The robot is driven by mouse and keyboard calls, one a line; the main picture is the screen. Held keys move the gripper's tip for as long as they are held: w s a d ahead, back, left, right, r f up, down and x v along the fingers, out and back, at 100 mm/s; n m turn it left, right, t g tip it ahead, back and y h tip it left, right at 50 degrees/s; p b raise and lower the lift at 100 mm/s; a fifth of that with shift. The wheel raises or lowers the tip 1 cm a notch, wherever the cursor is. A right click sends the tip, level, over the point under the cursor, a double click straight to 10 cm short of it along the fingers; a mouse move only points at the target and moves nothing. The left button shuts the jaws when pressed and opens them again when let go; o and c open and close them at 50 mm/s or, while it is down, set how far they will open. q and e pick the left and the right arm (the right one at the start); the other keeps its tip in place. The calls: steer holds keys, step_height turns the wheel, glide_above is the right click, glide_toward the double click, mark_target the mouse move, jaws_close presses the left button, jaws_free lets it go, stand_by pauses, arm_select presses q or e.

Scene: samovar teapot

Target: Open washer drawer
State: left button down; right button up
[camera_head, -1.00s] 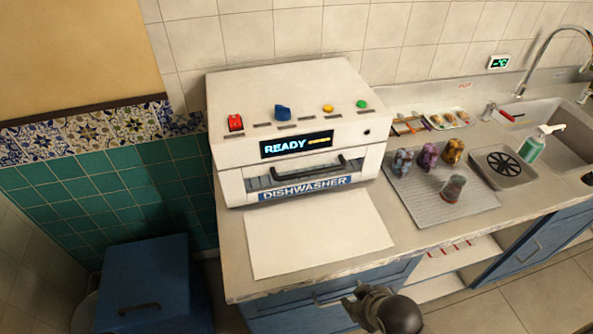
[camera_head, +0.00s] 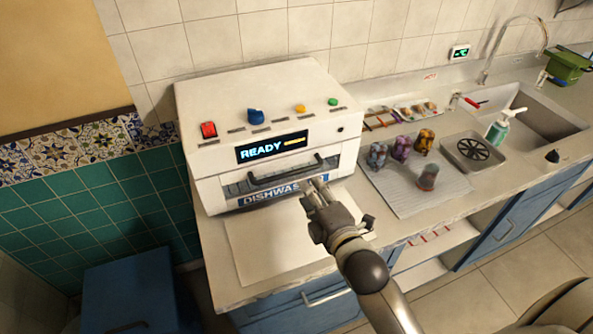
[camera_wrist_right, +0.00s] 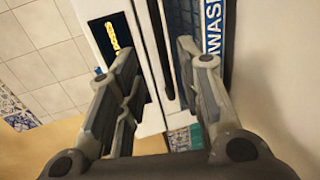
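The white dishwasher (camera_head: 205,170) stands on the counter, its display reading READY. Its drawer front has a black bar handle (camera_head: 288,174) above the blue DISHWASHER label (camera_head: 262,196). The drawer looks closed. My right gripper (camera_head: 316,186) is in front of the drawer, near the right part of the handle, and covers the end of the label. In the right wrist view its fingers (camera_wrist_right: 157,55) are spread apart, with the dark handle (camera_wrist_right: 158,45) showing between them. I cannot tell whether they touch it. My left gripper is not in view.
A white sheet (camera_head: 250,255) lies on the counter before the dishwasher. To the right, a grey mat (camera_head: 400,199) holds several cups. Beyond are a sink (camera_head: 545,120) and soap bottle (camera_head: 500,127). A blue bin (camera_head: 130,290) stands lower left.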

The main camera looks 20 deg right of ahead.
mark_target(297, 170)
steer(key=p+x, duration=0.1)
steer(key=x, duration=0.9)
steer(key=shift+w+p, duration=0.1)
steer(key=shift+p, duration=0.25)
jaws_close()
